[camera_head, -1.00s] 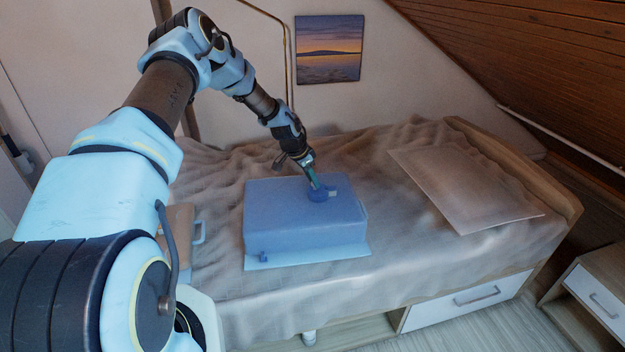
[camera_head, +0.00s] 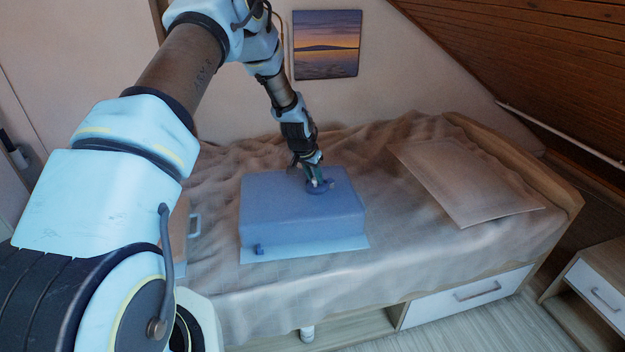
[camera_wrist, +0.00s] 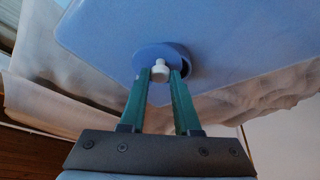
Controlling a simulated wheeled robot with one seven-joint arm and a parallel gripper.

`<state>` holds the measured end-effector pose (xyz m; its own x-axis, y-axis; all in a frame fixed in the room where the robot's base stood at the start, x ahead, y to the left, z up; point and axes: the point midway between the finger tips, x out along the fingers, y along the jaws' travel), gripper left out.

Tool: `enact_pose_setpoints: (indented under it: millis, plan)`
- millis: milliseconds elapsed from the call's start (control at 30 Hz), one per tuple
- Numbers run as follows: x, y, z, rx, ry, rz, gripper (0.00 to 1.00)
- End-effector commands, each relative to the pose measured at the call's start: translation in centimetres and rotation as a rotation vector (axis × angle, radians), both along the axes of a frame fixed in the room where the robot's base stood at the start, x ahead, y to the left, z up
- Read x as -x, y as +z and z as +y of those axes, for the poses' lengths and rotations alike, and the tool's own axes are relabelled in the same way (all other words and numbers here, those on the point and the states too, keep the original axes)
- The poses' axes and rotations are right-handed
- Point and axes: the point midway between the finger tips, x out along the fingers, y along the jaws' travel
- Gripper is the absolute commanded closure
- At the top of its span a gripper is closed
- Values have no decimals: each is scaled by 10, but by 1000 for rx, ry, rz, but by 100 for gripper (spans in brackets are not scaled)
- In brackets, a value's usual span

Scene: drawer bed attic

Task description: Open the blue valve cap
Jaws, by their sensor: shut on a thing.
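A blue box (camera_head: 290,215) lies on the bed. The blue valve cap (camera_wrist: 155,53) is a round disc on the box's face, with a small white knob (camera_wrist: 160,66) at its edge. My gripper (camera_wrist: 160,76) is shut on the cap at this knob, one green finger on each side. A dark crescent shows beside the cap in the wrist view; I cannot tell whether it is a gap or a shadow. In the head view the cap (camera_head: 316,188) is partly hidden by my gripper (camera_head: 317,181).
A flat pillow (camera_head: 465,185) lies to the right. The sloped wooden ceiling (camera_head: 540,60) comes down at the right. A drawer cabinet (camera_head: 595,285) stands at the front right.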

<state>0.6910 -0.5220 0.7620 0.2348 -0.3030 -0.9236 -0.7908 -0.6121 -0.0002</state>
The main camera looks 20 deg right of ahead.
Motion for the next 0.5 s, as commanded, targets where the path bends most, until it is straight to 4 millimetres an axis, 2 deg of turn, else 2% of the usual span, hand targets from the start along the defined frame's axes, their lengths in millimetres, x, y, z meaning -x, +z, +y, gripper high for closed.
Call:
enact_pose_setpoints:
  millis: [500]
  plan:
    - [22,-1,-17,-1,484,-4,100]
